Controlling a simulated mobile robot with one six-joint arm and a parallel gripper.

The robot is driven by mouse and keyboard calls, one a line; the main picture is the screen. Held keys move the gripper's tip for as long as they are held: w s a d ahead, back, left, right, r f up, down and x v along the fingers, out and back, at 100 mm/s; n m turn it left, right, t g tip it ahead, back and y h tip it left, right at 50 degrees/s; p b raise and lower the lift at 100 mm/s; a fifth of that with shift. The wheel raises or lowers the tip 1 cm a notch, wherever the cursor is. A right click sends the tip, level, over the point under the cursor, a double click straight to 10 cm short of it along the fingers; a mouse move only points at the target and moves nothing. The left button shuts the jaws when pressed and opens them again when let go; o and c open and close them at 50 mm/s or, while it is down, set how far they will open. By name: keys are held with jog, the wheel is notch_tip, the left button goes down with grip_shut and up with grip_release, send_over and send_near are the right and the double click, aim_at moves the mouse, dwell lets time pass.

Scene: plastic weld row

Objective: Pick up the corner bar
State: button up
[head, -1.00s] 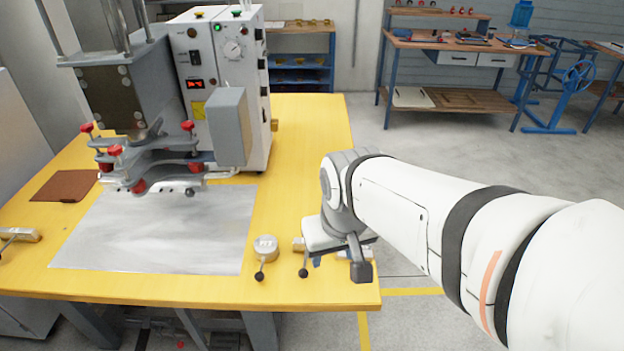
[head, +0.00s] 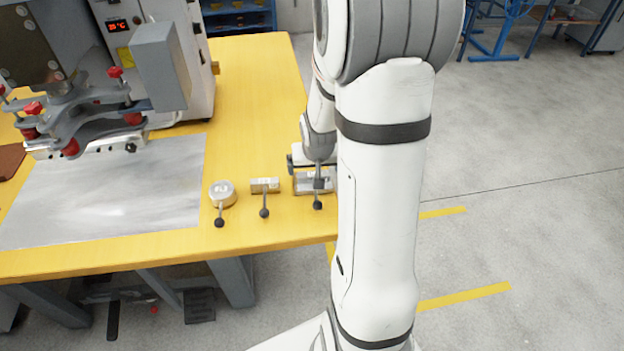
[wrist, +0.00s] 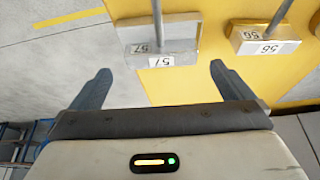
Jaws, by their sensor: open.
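Block 57 is partly hidden by my gripper (head: 313,172) in that view. I cannot tell by looks which block is the corner bar.
A round silver piece with a handle (head: 222,193) stands left of block 56. A grey sheet (head: 110,195) lies on the yellow table (head: 255,90), under the welding machine's clamps (head: 85,115). Open floor lies to the right of the table.

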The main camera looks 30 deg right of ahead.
aim_at(313, 175)
jog(key=x, duration=0.3)
jog(key=b+x, duration=0.1)
jog(key=shift+s+a+f, duration=0.15)
jog(key=shift+s+f, duration=0.05)
jog(key=shift+f, duration=0.35)
jog(key=shift+w+f, duration=0.2)
jog(key=shift+f, duration=0.15)
jog(key=shift+r, duration=0.1)
jog(key=c, duration=1)
